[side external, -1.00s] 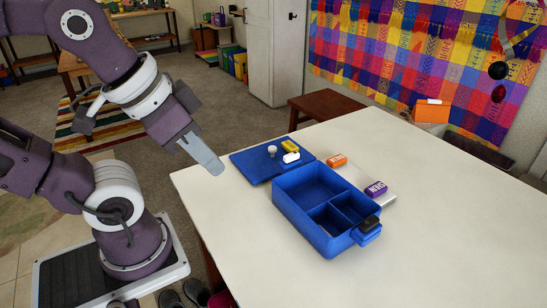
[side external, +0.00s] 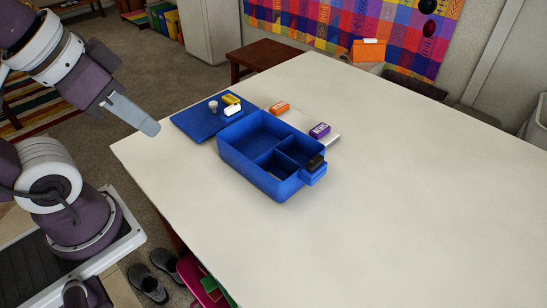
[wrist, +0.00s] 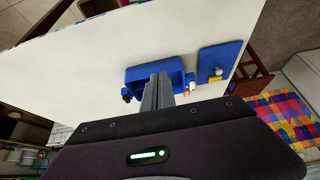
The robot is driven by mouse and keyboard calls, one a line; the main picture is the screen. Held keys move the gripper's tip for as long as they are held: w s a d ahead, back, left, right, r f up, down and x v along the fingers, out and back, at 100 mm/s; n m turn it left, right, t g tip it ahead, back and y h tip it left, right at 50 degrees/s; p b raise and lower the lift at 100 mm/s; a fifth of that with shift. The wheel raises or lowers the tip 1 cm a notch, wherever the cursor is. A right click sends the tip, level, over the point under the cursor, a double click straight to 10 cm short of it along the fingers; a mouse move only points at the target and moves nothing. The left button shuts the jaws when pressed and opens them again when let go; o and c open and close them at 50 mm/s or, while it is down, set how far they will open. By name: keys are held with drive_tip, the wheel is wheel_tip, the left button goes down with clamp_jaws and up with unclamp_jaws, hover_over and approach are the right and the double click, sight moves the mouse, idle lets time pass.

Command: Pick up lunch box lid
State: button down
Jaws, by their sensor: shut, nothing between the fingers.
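The lunch box lid (side external: 191,122) is a flat blue panel lying on the table behind and left of the blue lunch box (side external: 237,157). A yellow item (side external: 231,99), a white item (side external: 233,110) and a small pale knob-like item (side external: 213,106) rest on the lid. The box is open, with several compartments and a dark item on its front latch end. My gripper (side external: 152,127) is shut and empty, in the air left of the lid. In the wrist view, the gripper (wrist: 157,84) overlaps part of the box (wrist: 141,76), and the lid (wrist: 219,60) is to the right.
An orange-and-white eraser (side external: 279,107) and a purple-and-white eraser (side external: 319,130) rest behind the box, by a flat silver object (side external: 331,139). The white table (side external: 400,180) is clear to the right and front. A brown stool (side external: 262,57) stands beyond the table.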

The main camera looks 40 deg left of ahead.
drive_tip(key=c, duration=1.2)
unclamp_jaws()
drive_tip(key=shift+o, duration=0.2)
drive_tip(key=n+g, duration=0.6)
drive_tip(key=n, duration=1.2)
hover_over(213, 102)
drive_tip(key=f, duration=0.8)
drive_tip(key=shift+s+d+f, duration=0.2)
drive_tip(key=shift+s+f, duration=0.05)
drive_tip(key=shift+f, duration=0.05)
drive_tip(key=f, duration=0.7)
drive_tip(key=shift+w+a+f, duration=0.1)
drive_tip(key=shift+w+f, duration=0.1)
drive_tip(key=shift+f, duration=0.05)
